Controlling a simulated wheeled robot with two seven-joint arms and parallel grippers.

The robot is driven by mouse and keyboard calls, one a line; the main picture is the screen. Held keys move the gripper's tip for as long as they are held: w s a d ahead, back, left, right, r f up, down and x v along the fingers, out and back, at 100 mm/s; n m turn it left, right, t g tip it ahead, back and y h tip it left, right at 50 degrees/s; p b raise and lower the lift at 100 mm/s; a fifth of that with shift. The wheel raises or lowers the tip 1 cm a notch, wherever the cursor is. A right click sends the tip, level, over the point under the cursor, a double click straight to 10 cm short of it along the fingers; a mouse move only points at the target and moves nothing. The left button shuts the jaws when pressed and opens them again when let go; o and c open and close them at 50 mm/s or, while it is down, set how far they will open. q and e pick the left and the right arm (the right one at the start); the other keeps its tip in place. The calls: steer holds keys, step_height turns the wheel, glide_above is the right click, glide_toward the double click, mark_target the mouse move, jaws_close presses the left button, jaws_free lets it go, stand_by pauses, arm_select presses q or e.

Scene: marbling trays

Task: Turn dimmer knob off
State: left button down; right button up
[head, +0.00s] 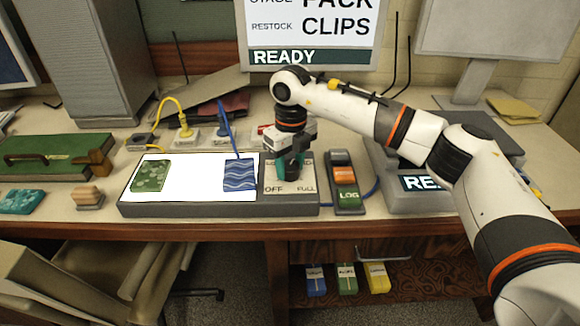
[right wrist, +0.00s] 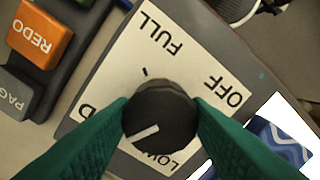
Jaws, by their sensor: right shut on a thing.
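The black dimmer knob (right wrist: 160,112) sits on a cream label plate (right wrist: 203,62) marked FULL, OFF and LOW, with another word partly hidden, ending in D. Its white pointer line aims to the lower left in the right wrist view, between LOW and the D word, away from OFF. My right gripper (right wrist: 160,118) has its green fingers closed on both sides of the knob. In the head view, my right gripper (head: 289,172) points down over the plate (head: 303,184) at the right end of the light panel (head: 215,210) and hides the knob. My left gripper is not in view.
The panel's lit white surface holds a green marbled sheet (head: 150,176) and a blue wavy sheet (head: 240,176). A button box (head: 346,196) with an orange REDO key (right wrist: 40,35) stands close on the right. Yellow and blue cables run behind the panel.

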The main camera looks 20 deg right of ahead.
steer(key=n+b, duration=0.1)
steer(key=n, duration=0.2)
steer(key=shift+w+r+n, duration=0.1)
steer(key=shift+n, duration=0.3)
steer(key=n, duration=0.3)
steer(key=shift+n, duration=0.3)
steer(key=n+b, duration=0.1)
steer(key=n, duration=0.2)
steer(key=shift+n, duration=0.3)
steer(key=n, duration=0.4)
steer(key=shift+n, duration=0.3)
steer(key=n, duration=0.6)
steer(key=shift+b, duration=0.4)
steer(key=n, duration=0.3)
steer(key=shift+w+n, duration=0.1)
steer(key=shift+n, duration=2.1)
